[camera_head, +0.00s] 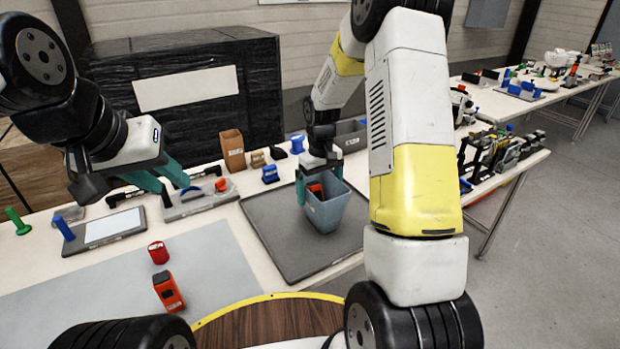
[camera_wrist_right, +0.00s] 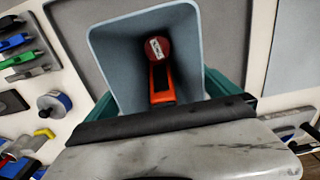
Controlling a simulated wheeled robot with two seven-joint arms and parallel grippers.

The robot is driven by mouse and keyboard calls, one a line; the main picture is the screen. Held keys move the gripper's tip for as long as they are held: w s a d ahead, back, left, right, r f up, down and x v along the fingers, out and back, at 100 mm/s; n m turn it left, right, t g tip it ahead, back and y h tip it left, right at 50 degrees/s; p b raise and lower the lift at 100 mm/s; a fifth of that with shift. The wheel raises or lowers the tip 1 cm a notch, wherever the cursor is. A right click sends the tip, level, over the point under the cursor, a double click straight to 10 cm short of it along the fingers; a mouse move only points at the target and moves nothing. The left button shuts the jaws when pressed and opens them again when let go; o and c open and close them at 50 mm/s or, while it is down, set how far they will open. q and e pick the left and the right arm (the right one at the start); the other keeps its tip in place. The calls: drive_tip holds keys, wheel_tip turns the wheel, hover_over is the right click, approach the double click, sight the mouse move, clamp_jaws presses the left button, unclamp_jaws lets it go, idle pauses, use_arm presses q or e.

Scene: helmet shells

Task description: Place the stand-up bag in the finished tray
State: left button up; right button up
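The blue-grey, open-topped stand-up bag (camera_head: 326,212) is upright over the dark grey tray (camera_head: 285,262), which I take to be the finished tray. My right gripper (camera_head: 320,181) has its teal fingers on both sides of the bag near the rim. In the right wrist view the bag (camera_wrist_right: 112,58) is open toward the camera, with a red round item (camera_wrist_right: 157,46) and an orange item (camera_wrist_right: 161,82) inside. I cannot tell whether its base touches the tray. My left gripper (camera_head: 165,179) is open and empty above the table's left part.
A red can (camera_head: 158,252) and an orange-red device (camera_head: 168,291) stand on the grey mat (camera_head: 215,262). A brown open container (camera_head: 232,151) and small blue parts (camera_head: 270,173) stand behind the tray. A flat grey board (camera_head: 104,230) lies at left.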

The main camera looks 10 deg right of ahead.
drive_tip(key=s+r+t, duration=0.1)
drive_tip(key=s+r, duration=0.2)
drive_tip(key=r, duration=0.6)
drive_tip(key=s+r+t, duration=0.1)
drive_tip(key=s+r, duration=0.1)
drive_tip(key=r, duration=0.8)
drive_tip(key=s+a+r+m+t+y, duration=0.1)
drive_tip(key=s+r+t, duration=0.1)
drive_tip(key=s, duration=0.8)
drive_tip(key=s+a+r+m+t+y, duration=0.1)
drive_tip(key=s+r, duration=0.3)
drive_tip(key=s, duration=0.6)
drive_tip(key=shift+m+t, duration=0.6)
drive_tip(key=shift+m, duration=0.1)
